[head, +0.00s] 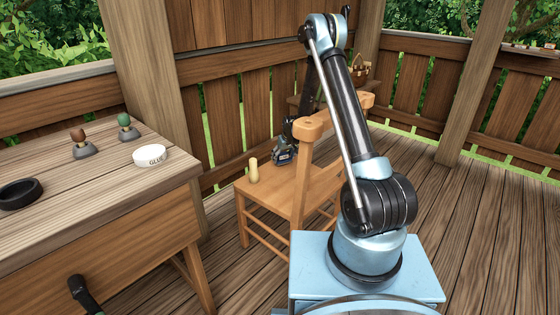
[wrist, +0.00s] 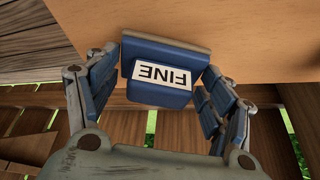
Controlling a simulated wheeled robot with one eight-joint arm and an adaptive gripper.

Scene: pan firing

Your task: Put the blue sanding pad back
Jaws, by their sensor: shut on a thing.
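The blue sanding pad (wrist: 165,48), with a white label reading FINE, is between the two fingers of my gripper (wrist: 160,80) in the wrist view. My gripper is shut on it, one finger on each side. Behind the pad is the orange-brown seat of a wooden chair (wrist: 270,35). In the head view my gripper (head: 284,150) is low over the back part of the chair seat (head: 285,190), and the pad (head: 283,157) shows small there. I cannot tell whether the pad touches the seat.
A pale peg-shaped object (head: 253,171) stands on the seat, left of my gripper. The chair's backrest (head: 318,165) rises on the right.

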